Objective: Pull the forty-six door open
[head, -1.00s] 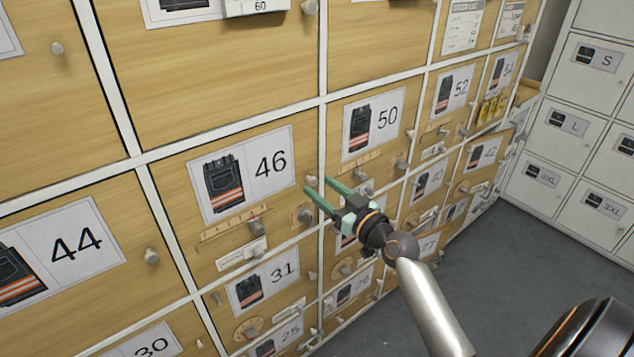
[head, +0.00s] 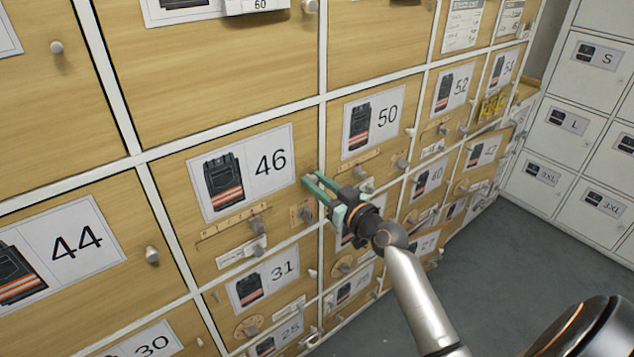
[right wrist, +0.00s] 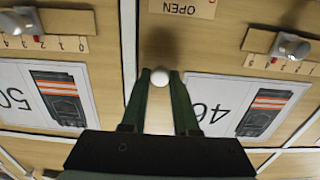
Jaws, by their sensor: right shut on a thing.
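The forty-six door (head: 275,203) is a light wood panel in the locker wall, with a white label (head: 238,173) showing dark trousers with orange bands and the number 46. It sits flush in its white frame. My right gripper (head: 313,180) is at the door's right edge. Its green fingers are shut on the door's small round pale knob (right wrist: 160,77), which shows between the fingertips in the right wrist view. Below the knob is a small plate marked OPEN (right wrist: 185,6). A numbered scale with a grey slider (head: 256,225) lies under the label. My left gripper is not in view.
The fifty door (head: 398,146) is close to the right, the forty-four door (head: 120,215) to the left and the thirty-one door (head: 300,287) below, all with protruding knobs. White lockers (head: 570,130) stand at the right. Grey floor (head: 500,270) is clear in front.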

